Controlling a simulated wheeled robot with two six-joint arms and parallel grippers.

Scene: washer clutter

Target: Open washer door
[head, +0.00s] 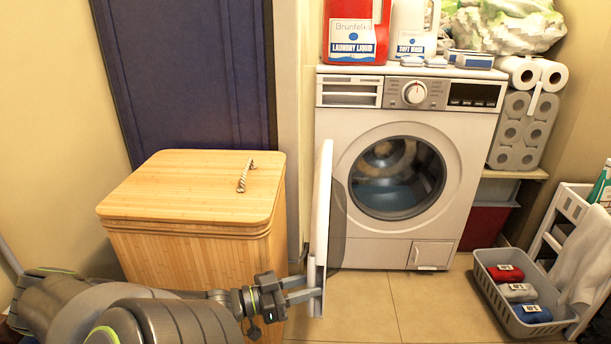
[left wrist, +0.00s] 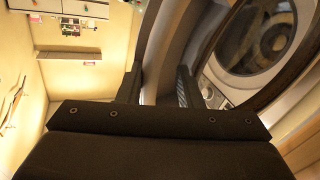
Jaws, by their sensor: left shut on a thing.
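The white washer (head: 408,105) stands against the back wall with its round opening (head: 397,178) uncovered, the drum visible inside. Its door (head: 321,200) is swung out to the left and seen nearly edge-on. My left gripper (head: 316,286) is shut on the lower free part of the door, its fingers on either side of the edge. In the left wrist view the door rim (left wrist: 166,62) lies between the two fingers of the left gripper (left wrist: 160,88). My right gripper is not in view.
A bamboo hamper (head: 190,190) stands left of the door, near my left arm. A grey basket (head: 500,310) with rolled cloths and a white rack (head: 563,225) are at the right. Detergent bottles (head: 357,30) stand on the washer. The floor in front (head: 390,305) is clear.

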